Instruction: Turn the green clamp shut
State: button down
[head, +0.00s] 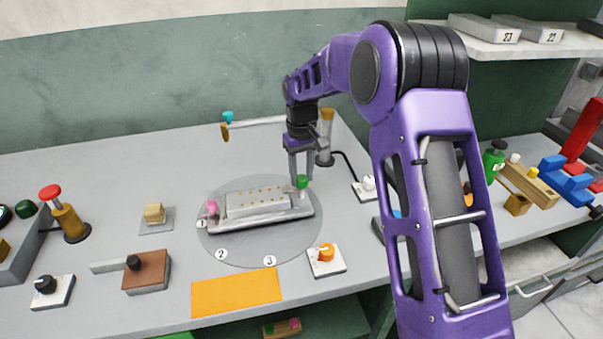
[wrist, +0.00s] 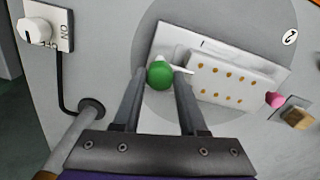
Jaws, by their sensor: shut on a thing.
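The green clamp (head: 302,181) is at the right end of the grey mould plate (head: 262,216) on the round turntable disc. My gripper (head: 301,178) points down over it, with its fingers either side of the green knob. In the wrist view the green knob (wrist: 160,74) sits between the fingertips (wrist: 162,76), and a short pale lever shows beside it, pointing toward the studded block (wrist: 222,82). The pink clamp (head: 212,207) is at the plate's left end; it also shows in the wrist view (wrist: 275,99). The fingers partly hide the green clamp's base.
The disc (head: 240,254) carries marks 1, 2 and 3. An orange knob (head: 326,252) stands at its front right and a white knob (head: 369,184) to the right. An orange mat (head: 236,292) lies in front. A post with a pale horizontal arm (head: 258,123) stands behind.

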aim_at(302, 177)
dwell(0.3)
jog(key=shift+c, duration=2.2)
grip_release()
notch_tip(302, 177, up, 18)
jog(key=shift+f, duration=0.25)
jog(key=shift+d, duration=0.1)
